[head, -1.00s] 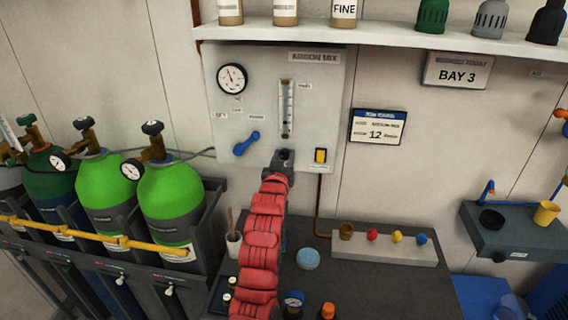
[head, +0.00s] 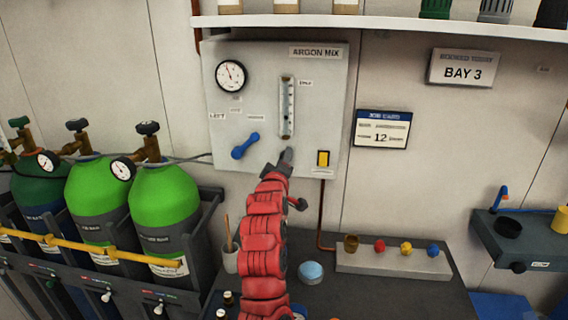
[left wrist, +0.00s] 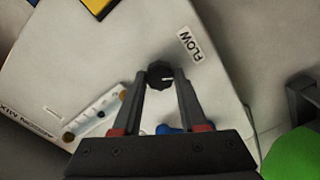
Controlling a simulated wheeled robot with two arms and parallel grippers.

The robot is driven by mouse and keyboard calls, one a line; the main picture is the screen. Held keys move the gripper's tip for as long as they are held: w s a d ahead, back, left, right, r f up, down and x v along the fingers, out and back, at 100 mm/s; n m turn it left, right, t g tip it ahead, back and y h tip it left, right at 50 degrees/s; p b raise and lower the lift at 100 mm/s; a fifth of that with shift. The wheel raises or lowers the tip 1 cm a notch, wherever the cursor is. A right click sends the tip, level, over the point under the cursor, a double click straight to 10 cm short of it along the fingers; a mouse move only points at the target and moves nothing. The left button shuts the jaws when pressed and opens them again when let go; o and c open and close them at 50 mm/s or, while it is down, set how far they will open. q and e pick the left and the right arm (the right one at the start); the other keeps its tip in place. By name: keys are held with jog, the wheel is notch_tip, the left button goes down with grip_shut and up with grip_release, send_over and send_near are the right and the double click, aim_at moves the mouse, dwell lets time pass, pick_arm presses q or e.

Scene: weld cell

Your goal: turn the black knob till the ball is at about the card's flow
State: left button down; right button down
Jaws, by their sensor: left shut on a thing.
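The black knob (left wrist: 160,76) is on the grey argon panel (head: 330,75), beside the FLOW label (left wrist: 190,45) in the left wrist view. My left gripper (left wrist: 163,77) is shut on the knob, one finger on each side. In the head view the left gripper (head: 287,155) is at the panel's lower edge, below the flow tube, and covers the knob. The clear flow tube (head: 287,107) stands upright with a scale. The job card (head: 382,129), on the wall to the right, reads 12. My right gripper is not in view.
A blue lever (head: 245,146) is left of the knob and a yellow switch (head: 323,158) is to its right. A round gauge (head: 231,76) is at upper left. Green cylinders (head: 165,205) stand at left. A block with coloured caps (head: 390,260) lies on the bench.

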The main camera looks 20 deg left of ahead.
pick_arm(q)
jog(key=shift+f+n+p, duration=0.1)
jog(key=shift+n+p, duration=1.4)
jog(key=shift+n, duration=2.2)
jog(key=shift+c, duration=2.4)
grip_release()
jog(key=shift+s, duration=0.15)
